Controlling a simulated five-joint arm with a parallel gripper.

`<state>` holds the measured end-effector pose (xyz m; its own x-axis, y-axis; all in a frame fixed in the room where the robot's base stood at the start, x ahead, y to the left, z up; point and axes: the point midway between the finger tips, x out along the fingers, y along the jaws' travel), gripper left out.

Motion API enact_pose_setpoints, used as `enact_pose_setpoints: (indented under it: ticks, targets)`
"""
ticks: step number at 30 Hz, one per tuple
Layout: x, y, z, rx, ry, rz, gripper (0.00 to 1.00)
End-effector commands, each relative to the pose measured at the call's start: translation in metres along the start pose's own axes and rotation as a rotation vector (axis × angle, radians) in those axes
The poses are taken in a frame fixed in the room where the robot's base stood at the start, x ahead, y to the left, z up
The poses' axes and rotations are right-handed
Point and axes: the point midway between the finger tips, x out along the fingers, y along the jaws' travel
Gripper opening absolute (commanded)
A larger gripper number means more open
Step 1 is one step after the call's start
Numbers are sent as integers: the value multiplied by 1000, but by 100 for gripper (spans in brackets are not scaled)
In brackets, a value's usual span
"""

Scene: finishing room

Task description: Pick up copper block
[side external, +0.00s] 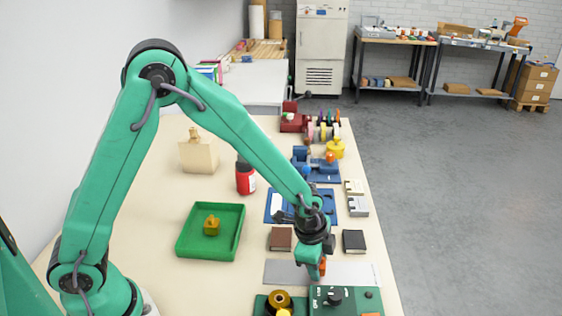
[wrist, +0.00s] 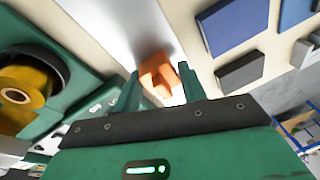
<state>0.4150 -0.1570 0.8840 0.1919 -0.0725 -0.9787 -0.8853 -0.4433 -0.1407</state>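The copper block (wrist: 158,75) is a small orange-copper piece with a stepped top, seen in the wrist view just ahead of and between my two fingers. In the side view only a sliver of it (side external: 322,266) shows beside the fingertips, over a pale grey metal strip (side external: 360,274). My gripper (side external: 312,270) points down low over that strip. In the wrist view its green fingers (wrist: 158,90) are apart, with a gap visible between block and right finger. Contact with the left finger is unclear.
A green machine with a brass spool (side external: 279,299) and a green control box (side external: 345,299) stand close in front. A brown block (side external: 281,239) and a black block (side external: 353,241) lie behind the strip. A green tray (side external: 190,252) holds a brass-coloured piece (side external: 211,225).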

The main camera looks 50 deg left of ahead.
Motion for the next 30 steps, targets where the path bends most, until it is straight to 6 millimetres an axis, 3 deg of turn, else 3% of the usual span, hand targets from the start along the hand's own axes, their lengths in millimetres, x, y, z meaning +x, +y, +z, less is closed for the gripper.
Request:
enact_pose_setpoints:
  ticks: [1,4,20,28,30]
  targets:
    - [0,0,0,0,-1,1,25]
    - [0,0,0,0,-1,1,6]
    - [-9,-2,-2,0,1,-1,6]
    - [-41,-6,-7,0,3,-3,6]
    - [-49,5,-11,4,5,2,6]
